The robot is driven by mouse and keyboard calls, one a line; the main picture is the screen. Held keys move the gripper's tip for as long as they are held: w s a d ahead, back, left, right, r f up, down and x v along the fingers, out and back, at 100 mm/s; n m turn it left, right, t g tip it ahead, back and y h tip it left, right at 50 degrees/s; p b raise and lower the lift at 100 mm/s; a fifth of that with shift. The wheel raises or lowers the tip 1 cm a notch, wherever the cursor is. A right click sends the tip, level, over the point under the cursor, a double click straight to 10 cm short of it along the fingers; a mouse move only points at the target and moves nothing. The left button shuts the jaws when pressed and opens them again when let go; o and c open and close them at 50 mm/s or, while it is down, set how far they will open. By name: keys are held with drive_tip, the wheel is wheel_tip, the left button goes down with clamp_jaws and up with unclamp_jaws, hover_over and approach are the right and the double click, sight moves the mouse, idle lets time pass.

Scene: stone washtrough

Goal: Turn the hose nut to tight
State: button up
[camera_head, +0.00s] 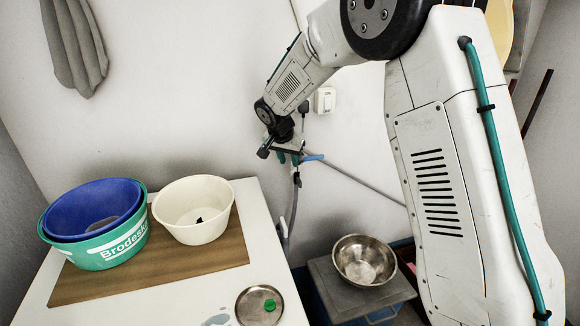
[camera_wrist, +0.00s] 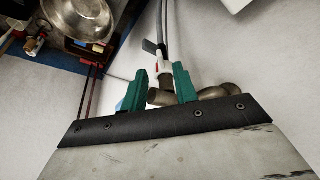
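The hose nut (camera_wrist: 160,97) is a dull brass-coloured piece in the wrist view, at the end of a grey hose (camera_wrist: 163,22) with a white collar (camera_wrist: 163,68) that bears a red mark. My gripper (camera_wrist: 160,86) has its two green fingers on either side of the nut, close against its sides. I cannot tell whether they press on it or leave a thin gap. A brass pipe fitting (camera_wrist: 218,91) shows right of the fingers. In the head view my gripper (camera_head: 293,158) is at the wall beside a blue lever (camera_head: 313,158), and the nut is hard to make out.
A white table (camera_head: 150,311) holds a wooden board (camera_head: 100,287), blue (camera_head: 92,207) and green (camera_head: 110,255) basins, a cream bowl (camera_head: 196,229) and a metal lid (camera_head: 250,308). A steel bowl (camera_head: 365,262) stands on a grey stool (camera_head: 345,297). A wall box (camera_head: 325,100) is near my arm.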

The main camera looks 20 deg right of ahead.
drive_tip(key=v, duration=0.3)
